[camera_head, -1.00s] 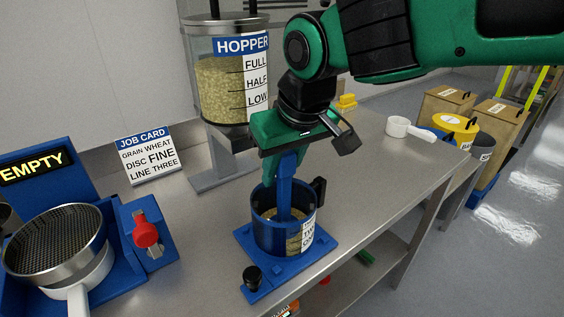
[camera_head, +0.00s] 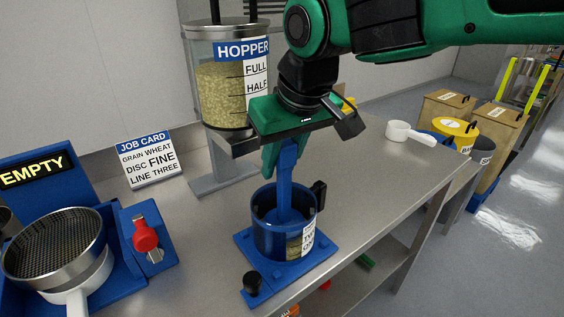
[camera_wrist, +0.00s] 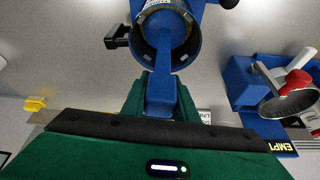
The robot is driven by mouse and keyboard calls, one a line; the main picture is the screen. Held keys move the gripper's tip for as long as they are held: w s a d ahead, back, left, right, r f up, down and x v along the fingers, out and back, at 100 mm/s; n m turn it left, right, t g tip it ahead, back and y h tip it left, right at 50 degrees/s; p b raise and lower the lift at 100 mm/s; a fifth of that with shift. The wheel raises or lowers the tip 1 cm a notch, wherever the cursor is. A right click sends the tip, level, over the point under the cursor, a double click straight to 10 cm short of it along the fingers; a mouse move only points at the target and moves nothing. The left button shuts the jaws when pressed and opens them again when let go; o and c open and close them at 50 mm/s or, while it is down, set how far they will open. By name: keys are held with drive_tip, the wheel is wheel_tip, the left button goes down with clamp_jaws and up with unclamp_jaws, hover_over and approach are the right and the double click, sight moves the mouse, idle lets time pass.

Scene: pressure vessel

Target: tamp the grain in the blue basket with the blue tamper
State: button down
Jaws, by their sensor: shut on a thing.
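My gripper (camera_head: 285,155) is shut on the blue tamper (camera_head: 287,185) and holds it upright over the blue basket (camera_head: 262,238). The tamper's lower end is inside the basket's rim. In the wrist view the tamper (camera_wrist: 162,85) runs from between my fingers into the basket (camera_wrist: 193,52). Grain (camera_head: 293,246) shows low through the basket's clear side, beside a white label. The basket has a black handle and sits on a blue base plate (camera_head: 318,262) with a black knob. Whether the tamper's foot touches the grain is hard to tell.
The hopper (camera_head: 225,90) with grain stands behind on a metal stand. A job card (camera_head: 148,160) reads grain wheat, disc fine, line three. At the left are a sieve (camera_head: 55,245), an EMPTY sign and a red-knobbed lever (camera_head: 145,238). A white scoop (camera_head: 408,133) lies at the right.

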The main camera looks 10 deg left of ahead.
drive_tip(key=shift+f, duration=1.4)
drive_tip(key=shift+r, duration=1.4)
drive_tip(key=shift+f, duration=1.4)
drive_tip(key=shift+r, duration=0.15)
